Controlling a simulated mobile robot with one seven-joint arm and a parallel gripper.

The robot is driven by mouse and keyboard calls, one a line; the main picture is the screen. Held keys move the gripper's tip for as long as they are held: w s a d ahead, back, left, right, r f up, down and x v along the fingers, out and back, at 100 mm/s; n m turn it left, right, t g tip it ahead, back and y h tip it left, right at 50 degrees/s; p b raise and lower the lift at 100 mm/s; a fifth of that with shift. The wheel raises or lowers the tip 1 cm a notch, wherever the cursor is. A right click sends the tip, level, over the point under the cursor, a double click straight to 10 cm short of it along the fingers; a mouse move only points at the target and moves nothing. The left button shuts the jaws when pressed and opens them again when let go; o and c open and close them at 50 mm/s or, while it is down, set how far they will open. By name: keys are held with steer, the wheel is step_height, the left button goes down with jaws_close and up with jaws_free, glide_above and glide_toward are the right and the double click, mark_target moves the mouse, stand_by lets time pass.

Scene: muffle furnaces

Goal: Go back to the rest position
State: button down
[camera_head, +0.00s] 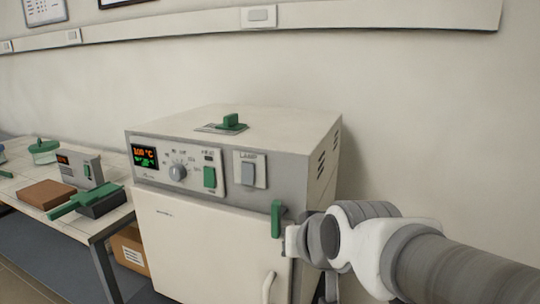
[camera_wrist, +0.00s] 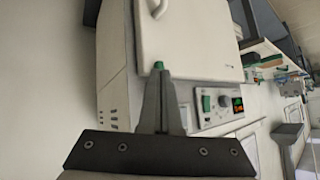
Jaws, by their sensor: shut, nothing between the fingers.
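My gripper (camera_wrist: 158,78) is shut and empty, its grey fingers together in the wrist view. In the head view my arm comes in from the right, and its end is beside the front right edge of the furnace (camera_head: 230,245); the fingers cannot be made out there. The furnace's green latch handle (camera_head: 276,218) stands upright just left of my arm's end. In the wrist view a bit of green (camera_wrist: 158,65) shows at the fingertips, likely this latch; I cannot tell whether they touch. The pale furnace door (camera_head: 200,240) looks shut.
The furnace's control panel (camera_head: 190,170) has a lit display and green switch. A green knob (camera_head: 231,121) sits on top. At left, a table (camera_head: 75,225) holds a brown block (camera_head: 46,194) and a small grey device (camera_head: 80,168). A cardboard box (camera_head: 130,247) is below. The wall is behind.

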steer(key=s+d+f+g+h, duration=0.3)
steer(key=s+d+f+g, duration=0.1)
steer(key=s+d, duration=0.75)
step_height(320, 180, up, 15)
steer(key=s+a+p, duration=0.1)
steer(key=p, duration=1.4)
steer(key=shift+s+a+m, duration=0.15)
steer(key=shift+s+m, duration=0.1)
steer(key=shift+m, duration=0.15)
